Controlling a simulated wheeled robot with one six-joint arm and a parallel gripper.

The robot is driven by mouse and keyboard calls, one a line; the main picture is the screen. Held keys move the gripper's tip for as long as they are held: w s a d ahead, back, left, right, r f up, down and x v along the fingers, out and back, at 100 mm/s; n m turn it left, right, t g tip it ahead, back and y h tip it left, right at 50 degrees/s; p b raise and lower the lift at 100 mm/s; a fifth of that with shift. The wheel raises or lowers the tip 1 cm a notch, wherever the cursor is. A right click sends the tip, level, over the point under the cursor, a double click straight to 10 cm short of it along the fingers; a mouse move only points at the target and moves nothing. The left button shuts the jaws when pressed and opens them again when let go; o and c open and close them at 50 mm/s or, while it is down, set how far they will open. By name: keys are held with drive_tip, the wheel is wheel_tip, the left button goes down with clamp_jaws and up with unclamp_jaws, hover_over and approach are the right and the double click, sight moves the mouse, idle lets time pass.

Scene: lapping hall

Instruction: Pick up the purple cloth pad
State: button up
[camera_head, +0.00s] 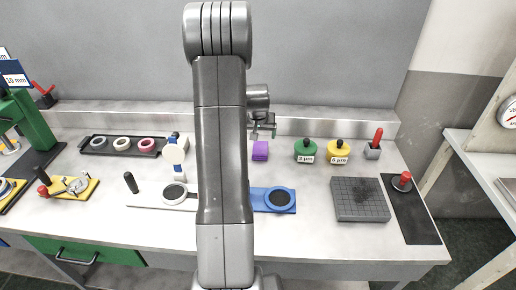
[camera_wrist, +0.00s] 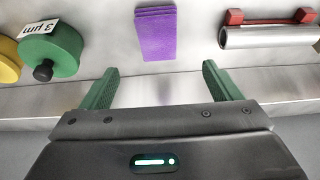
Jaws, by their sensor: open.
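The purple cloth pad (camera_head: 260,150) lies on the bench near its back edge, just right of my arm in the head view. In the wrist view the purple cloth pad (camera_wrist: 156,34) looks like a small flat stack, ahead of my gripper and roughly between the lines of its fingers. My gripper (camera_wrist: 160,82) has two green fingers spread wide apart with nothing between them. In the head view my gripper (camera_head: 263,132) shows small behind my arm, close to the pad; the arm hides part of it.
A green pot (camera_head: 305,151) marked 3 µm and a yellow pot (camera_head: 339,152) stand right of the pad. A metal cylinder on a red stand (camera_wrist: 265,35) shows in the wrist view. A grey grooved plate (camera_head: 360,200) and blue holder (camera_head: 274,199) lie nearer. The back ledge (camera_head: 320,125) runs behind.

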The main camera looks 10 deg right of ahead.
hover_over(260, 148)
drive_tip(key=s, duration=0.2)
drive_tip(key=f, duration=0.4)
drive_tip(key=shift+a+f+p, duration=0.3)
drive_tip(key=shift+a+f, duration=0.05)
drive_tip(key=shift+f, duration=0.05)
drive_tip(key=shift+p+x, duration=1)
drive_tip(key=shift+x, duration=1.55)
drive_tip(key=shift+d+f, duration=0.1)
drive_tip(key=shift+f, duration=0.05)
drive_tip(key=shift+s+f+b, duration=0.1)
drive_tip(key=shift+f+b, duration=0.15)
drive_tip(key=shift+b, duration=0.4)
drive_tip(key=c, duration=1.1)
